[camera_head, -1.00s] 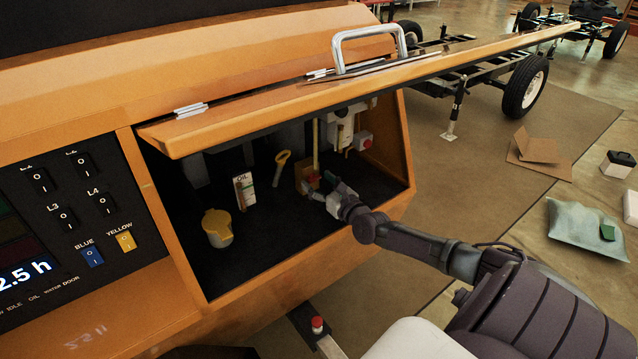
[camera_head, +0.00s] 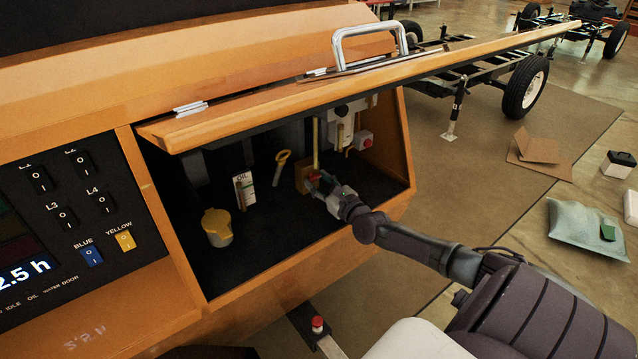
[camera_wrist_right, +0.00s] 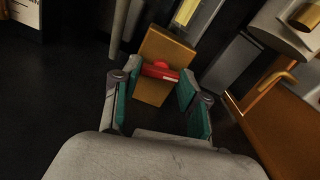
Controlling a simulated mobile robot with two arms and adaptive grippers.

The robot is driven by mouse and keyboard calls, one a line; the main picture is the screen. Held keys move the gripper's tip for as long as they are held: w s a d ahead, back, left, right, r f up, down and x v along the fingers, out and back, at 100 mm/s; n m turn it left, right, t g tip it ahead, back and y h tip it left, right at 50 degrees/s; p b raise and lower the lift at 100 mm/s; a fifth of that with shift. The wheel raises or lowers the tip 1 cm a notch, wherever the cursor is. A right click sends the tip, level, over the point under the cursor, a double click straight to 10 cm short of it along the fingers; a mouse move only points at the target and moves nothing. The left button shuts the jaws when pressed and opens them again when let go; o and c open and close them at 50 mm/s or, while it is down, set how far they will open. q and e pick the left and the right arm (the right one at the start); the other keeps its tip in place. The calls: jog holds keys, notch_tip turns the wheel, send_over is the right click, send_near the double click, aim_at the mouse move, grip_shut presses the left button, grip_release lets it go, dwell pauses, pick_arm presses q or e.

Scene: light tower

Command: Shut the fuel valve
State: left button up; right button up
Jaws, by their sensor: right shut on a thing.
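The fuel valve is a brass-coloured block (camera_wrist_right: 165,48) with a red handle (camera_wrist_right: 158,72), inside the open compartment of the orange machine. In the head view the block (camera_head: 301,179) stands below a yellow tube, and the handle (camera_head: 314,176) is small and partly covered. My right gripper (camera_head: 319,183) reaches in from the right. In the right wrist view its teal-padded fingers (camera_wrist_right: 155,84) sit on both sides of the red handle, shut on it. The handle lies crosswise between the fingers. My left gripper is not in view.
The raised orange lid (camera_head: 360,87) hangs over the compartment. A yellow-capped container (camera_head: 217,228), a white oil carton (camera_head: 245,190) and a yellow ring-topped dipstick (camera_head: 281,166) stand left of the valve. A white unit with a red button (camera_head: 364,140) is behind. The compartment's front floor is clear.

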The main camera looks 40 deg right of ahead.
jog(key=n, duration=1.2)
jog(key=shift+n, duration=1.9)
jog(key=o, duration=1.1)
jog(key=shift+o, duration=0.2)
